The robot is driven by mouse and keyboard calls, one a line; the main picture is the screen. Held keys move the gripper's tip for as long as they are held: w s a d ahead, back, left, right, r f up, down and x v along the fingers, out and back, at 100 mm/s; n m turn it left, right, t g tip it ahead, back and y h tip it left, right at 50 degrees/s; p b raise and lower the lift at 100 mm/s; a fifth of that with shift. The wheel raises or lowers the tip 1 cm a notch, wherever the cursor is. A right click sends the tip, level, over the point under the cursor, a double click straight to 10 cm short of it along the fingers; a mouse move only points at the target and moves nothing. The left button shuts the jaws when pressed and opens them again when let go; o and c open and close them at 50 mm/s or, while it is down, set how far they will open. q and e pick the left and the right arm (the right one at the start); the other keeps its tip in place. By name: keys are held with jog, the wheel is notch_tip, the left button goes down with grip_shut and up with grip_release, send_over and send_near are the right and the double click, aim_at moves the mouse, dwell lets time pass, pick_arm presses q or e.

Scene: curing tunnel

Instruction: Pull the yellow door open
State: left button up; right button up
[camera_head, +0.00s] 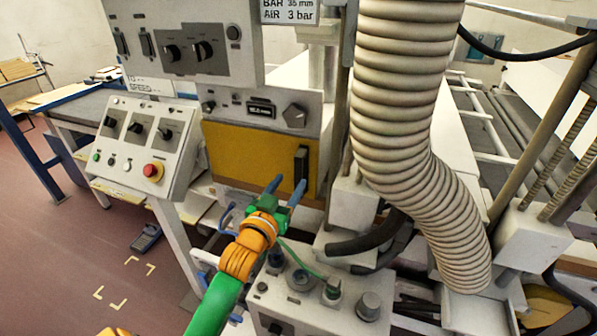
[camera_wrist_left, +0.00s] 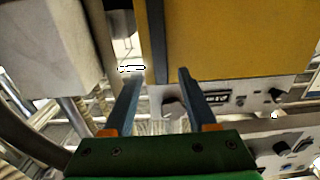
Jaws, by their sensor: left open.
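The yellow door (camera_head: 248,157) is a flat panel low on the grey machine and looks shut. Its upright dark handle (camera_head: 301,166) is near its right edge. My left gripper (camera_head: 287,187) is open in front of the door's lower right part, with its blue fingers pointing toward the handle. In the left wrist view the door (camera_wrist_left: 235,42) fills the upper right, and the handle (camera_wrist_left: 157,42) lines up between the open fingertips (camera_wrist_left: 157,78). I cannot tell whether the fingers touch it. My right gripper is not in view.
A ribbed hose (camera_head: 405,120) hangs right of the door. A control box (camera_head: 320,310) with knobs stands below my left gripper. A sloped panel (camera_head: 142,145) with a red button is left of the door. Open floor (camera_head: 60,260) lies at the left.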

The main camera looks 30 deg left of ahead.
aim_at(298, 169)
pick_arm(q)
jog(key=p+x, duration=0.1)
jog(key=x, duration=0.6)
jog(key=shift+r, duration=0.2)
jog(key=shift+s, duration=0.1)
grip_shut()
dwell(1.0)
